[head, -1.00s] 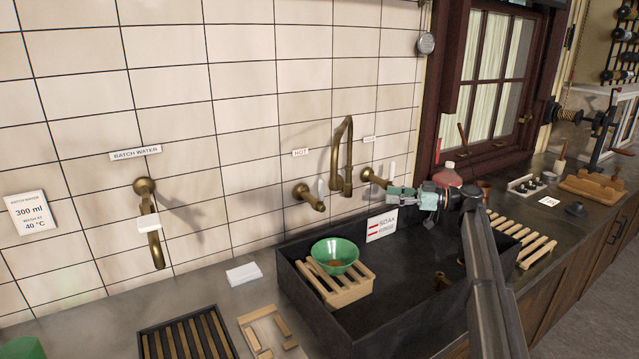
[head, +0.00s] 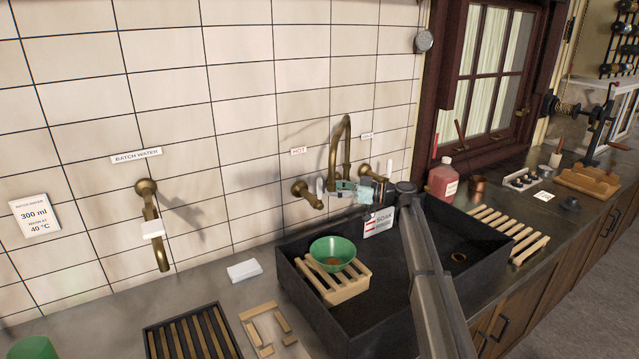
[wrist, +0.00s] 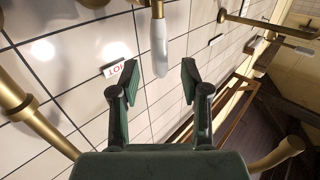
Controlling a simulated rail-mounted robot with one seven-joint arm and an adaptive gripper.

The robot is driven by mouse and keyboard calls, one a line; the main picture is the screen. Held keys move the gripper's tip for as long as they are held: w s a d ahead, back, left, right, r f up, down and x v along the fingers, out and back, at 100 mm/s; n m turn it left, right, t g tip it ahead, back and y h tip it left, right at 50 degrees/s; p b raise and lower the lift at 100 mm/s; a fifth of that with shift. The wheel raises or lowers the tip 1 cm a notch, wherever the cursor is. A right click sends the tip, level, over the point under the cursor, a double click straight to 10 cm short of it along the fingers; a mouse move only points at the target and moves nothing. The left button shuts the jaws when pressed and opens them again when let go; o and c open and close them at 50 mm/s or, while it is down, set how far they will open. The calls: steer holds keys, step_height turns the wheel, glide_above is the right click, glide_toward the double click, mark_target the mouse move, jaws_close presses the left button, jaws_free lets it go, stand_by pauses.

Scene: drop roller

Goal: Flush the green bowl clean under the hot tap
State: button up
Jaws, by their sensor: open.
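The green bowl (head: 333,246) sits upright on a slatted wooden rack (head: 350,288) in the left part of the dark sink, with a brownish patch inside. The brass hot tap (head: 308,194) is on the tiled wall above it, under the red HOT label (head: 299,151). The label also shows in the wrist view (wrist: 117,70). My gripper (head: 343,188) is at the wall, just right of the hot tap and apart from the bowl. In the wrist view my gripper (wrist: 160,82) is open and empty, with a white lever handle (wrist: 159,45) ahead between its fingers. I see no water running.
A curved brass spout (head: 346,145) rises behind my gripper. A second brass tap (head: 368,171) is to its right. The SOAK sign (head: 380,222) stands at the sink's back edge (head: 300,245). A red bottle (head: 442,180) and a slatted rack (head: 508,235) are farther right.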

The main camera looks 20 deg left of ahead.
mark_target(320, 196)
steer(key=shift+s+a+p, duration=0.2)
steer(key=shift+a+p, duration=0.1)
steer(key=shift+a, duration=0.95)
steer(key=shift+s+a+p, duration=0.15)
steer(key=shift+a+p, duration=0.15)
steer(key=shift+a, duration=0.95)
jaws_close()
